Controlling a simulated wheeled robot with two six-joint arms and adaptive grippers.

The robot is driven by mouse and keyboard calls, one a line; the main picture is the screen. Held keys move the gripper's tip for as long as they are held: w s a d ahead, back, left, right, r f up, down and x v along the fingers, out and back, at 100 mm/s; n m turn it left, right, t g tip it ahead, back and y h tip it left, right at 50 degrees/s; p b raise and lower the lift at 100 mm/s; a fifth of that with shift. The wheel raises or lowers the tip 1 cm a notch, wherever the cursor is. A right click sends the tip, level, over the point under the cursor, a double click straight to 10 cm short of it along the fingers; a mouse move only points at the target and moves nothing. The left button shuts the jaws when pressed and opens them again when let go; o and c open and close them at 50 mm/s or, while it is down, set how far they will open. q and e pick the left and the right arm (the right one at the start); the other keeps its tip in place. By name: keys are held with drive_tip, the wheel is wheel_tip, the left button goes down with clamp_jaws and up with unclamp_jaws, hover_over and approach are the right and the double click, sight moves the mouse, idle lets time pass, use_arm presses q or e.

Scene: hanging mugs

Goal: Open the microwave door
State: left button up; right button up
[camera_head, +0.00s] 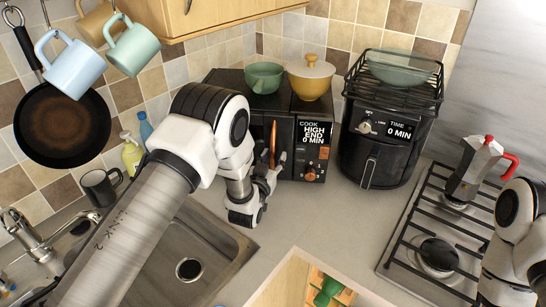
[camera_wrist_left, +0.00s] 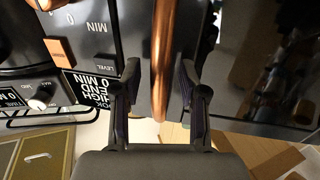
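The black microwave (camera_head: 287,121) stands on the counter against the tiled wall, and its door looks closed. Its upright copper handle (camera_head: 272,138) is beside the control panel, which reads "COOK HIGH END 0 MIN". My left gripper (camera_head: 271,180) is at the lower part of the handle, in front of the door. In the left wrist view, the copper handle (camera_wrist_left: 162,55) runs between the two fingers of my left gripper (camera_wrist_left: 160,98). Gaps show on both sides, so the fingers are open around it. My left arm hides much of the door in the head view. My right gripper is out of view.
A green bowl (camera_head: 264,77) and a yellow lidded pot (camera_head: 311,78) sit on the microwave. A black air fryer (camera_head: 375,160) stands close on its right. The sink (camera_head: 215,245) lies below my left arm. A moka pot (camera_head: 472,170) is on the stove (camera_head: 408,250).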

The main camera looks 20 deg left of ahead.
use_arm(q)
drive_tip(key=shift+s+r, duration=0.2)
drive_tip(key=shift+s, duration=0.05)
clamp_jaws()
drive_tip(key=shift+s+f+h, duration=0.1)
drive_tip(key=shift+h, duration=0.2)
drive_tip(key=shift+s, duration=0.1)
